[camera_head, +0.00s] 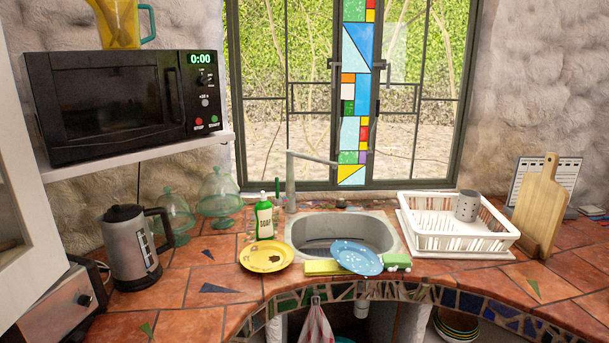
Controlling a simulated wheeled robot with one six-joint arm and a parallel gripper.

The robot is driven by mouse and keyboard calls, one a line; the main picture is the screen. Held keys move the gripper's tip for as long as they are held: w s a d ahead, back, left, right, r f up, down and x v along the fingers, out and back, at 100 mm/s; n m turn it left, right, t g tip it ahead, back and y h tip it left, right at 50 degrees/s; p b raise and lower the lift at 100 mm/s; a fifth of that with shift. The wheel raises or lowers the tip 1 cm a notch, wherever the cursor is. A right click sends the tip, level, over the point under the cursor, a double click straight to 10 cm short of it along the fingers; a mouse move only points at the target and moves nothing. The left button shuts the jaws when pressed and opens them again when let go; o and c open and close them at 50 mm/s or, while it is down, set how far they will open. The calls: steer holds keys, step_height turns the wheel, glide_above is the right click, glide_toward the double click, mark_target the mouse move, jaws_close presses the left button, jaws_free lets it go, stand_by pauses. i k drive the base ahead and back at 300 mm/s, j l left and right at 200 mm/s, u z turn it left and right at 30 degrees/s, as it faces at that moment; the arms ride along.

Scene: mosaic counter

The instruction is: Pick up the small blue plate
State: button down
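A small blue plate (357,257) with pale speckles lies at the front rim of the sink, partly over the basin opening. It looks slightly tilted, and it rests close to or on a yellow sponge (322,268) at its left. A green sponge (397,260) touches or nearly touches its right side. A yellow plate (266,257) with a dark mark lies to the left on the tiled counter. My gripper is not in view.
A soap bottle (264,218) and faucet (291,180) stand behind the plates. A white dish rack (455,228) with a grey cup is right of the sink (325,229). A kettle (132,248) stands left. Tiles between kettle and yellow plate are mostly clear.

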mark_target(358, 258)
steer(key=i+l, duration=0.2)
steer(key=l, duration=0.15)
steer(key=i+l+u, duration=0.1)
steer(key=l, duration=0.3)
steer(key=i+l, duration=0.3)
steer(key=i+l+u, duration=0.1)
steer(key=l, duration=0.35)
steer(key=i+l, duration=0.3)
steer(key=l+u, duration=0.05)
steer(key=l, duration=0.05)
